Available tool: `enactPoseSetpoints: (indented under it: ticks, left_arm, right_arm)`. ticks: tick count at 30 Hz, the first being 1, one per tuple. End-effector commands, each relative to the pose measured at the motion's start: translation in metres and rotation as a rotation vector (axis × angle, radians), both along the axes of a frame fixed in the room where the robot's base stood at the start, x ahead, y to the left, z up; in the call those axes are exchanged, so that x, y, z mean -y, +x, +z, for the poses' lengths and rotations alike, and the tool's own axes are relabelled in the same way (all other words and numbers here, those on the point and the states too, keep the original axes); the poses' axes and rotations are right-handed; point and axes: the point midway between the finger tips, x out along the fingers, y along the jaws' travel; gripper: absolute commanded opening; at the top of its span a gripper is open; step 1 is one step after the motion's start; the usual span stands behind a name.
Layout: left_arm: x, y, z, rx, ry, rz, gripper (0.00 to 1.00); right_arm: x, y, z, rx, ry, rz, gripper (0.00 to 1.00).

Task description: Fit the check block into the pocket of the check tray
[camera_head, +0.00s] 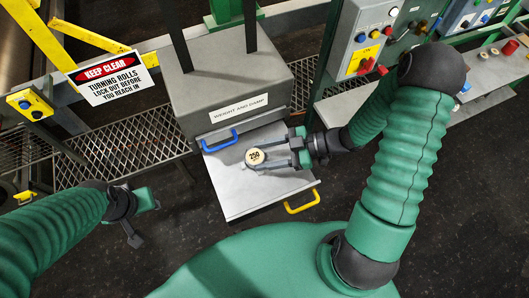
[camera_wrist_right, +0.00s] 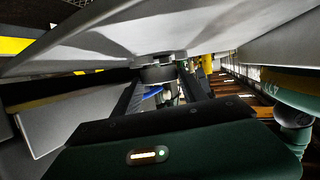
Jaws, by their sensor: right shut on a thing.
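The round block (camera_head: 255,156) has a pale top marked 250 and is held over the grey check tray (camera_head: 238,196). My right gripper (camera_head: 262,157) reaches in from the right, its two fingers shut on the block. In the right wrist view the fingers run away from the dark green gripper body, with a dark round piece (camera_wrist_right: 158,74) at their far end. I cannot tell whether the block touches the tray, and no pocket is clearly visible. My left gripper (camera_head: 140,218) hangs left of the tray, over the floor, apart from it; its jaw state is unclear.
The tray has a blue handle (camera_head: 219,141) at the back left and a yellow handle (camera_head: 302,202) at the front right. A grey housing (camera_head: 228,85) labelled WEIGHT AND DAMP stands behind it. A keep-clear sign (camera_head: 105,78) and control panels (camera_head: 365,40) flank it.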

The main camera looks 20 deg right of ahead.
Motion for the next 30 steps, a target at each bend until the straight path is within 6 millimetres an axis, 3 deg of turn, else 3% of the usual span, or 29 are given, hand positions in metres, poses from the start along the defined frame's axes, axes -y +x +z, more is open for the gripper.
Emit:
enactPoseSetpoints:
  ticks: [14, 30]
  left_arm:
    - [0.0, 0.0, -0.007, 0.0, 0.0, 0.0, 0.36]
    - [0.0, 0.0, 0.006, 0.0, 0.0, 0.0, 0.36]
  right_arm:
    - [0.0, 0.0, -0.01, 0.0, 0.0, 0.0, 0.0]
    - [0.0, 0.0, 0.0, 0.0, 0.0, 0.0, 0.0]
